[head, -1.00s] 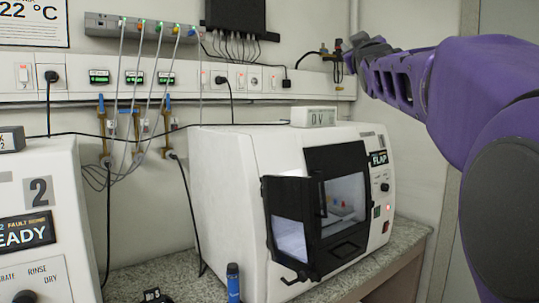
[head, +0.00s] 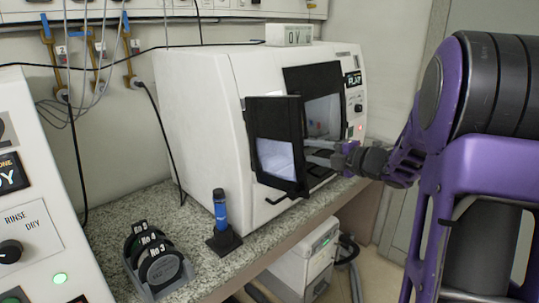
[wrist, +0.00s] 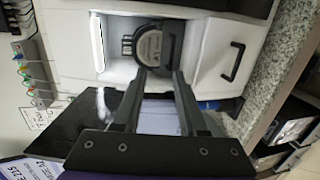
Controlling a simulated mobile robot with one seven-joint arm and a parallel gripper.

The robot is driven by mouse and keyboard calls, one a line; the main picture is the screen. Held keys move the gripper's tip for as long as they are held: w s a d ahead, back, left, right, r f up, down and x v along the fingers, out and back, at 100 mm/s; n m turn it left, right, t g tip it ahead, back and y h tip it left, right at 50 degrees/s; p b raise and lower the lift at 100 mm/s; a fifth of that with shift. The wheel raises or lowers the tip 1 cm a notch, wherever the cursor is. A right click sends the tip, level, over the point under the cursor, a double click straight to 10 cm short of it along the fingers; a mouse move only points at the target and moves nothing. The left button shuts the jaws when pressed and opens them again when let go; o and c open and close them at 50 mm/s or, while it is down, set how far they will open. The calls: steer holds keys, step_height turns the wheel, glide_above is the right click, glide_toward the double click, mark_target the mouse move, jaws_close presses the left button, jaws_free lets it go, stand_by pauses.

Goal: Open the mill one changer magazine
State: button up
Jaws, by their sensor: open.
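The white mill (head: 200,120) stands on the counter, with a small FLAP display on its front. Its black-framed door (head: 275,105) is swung open at the front, its window lit. My gripper (head: 332,156) is in front of the mill, by the door's free edge. In the wrist view my gripper (wrist: 159,76) has its fingers apart and empty, pointing at a round grey disc (wrist: 149,46) in a dark holder inside a white recess. A white panel (wrist: 210,72) with a black handle (wrist: 232,62) lies beside the recess. I cannot tell which part is the changer magazine.
A rack of round discs (head: 155,260) and a blue pen-like tool (head: 221,212) in a stand are on the counter, left of the mill. Another white machine (head: 55,220) is at the left. A white unit (head: 308,258) stands below the counter.

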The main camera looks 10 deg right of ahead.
steer(key=shift+n+g+y, duration=0.4)
steer(key=shift+g+y, duration=0.1)
steer(key=f+x, duration=0.1)
steer(key=x, duration=0.4)
steer(key=s+x, duration=0.1)
steer(key=x, duration=0.5)
steer(key=a+f+x, duration=0.1)
steer(key=x, duration=0.4)
steer(key=shift+a+f, duration=0.25)
steer(key=shift+f, duration=0.2)
jaws_close()
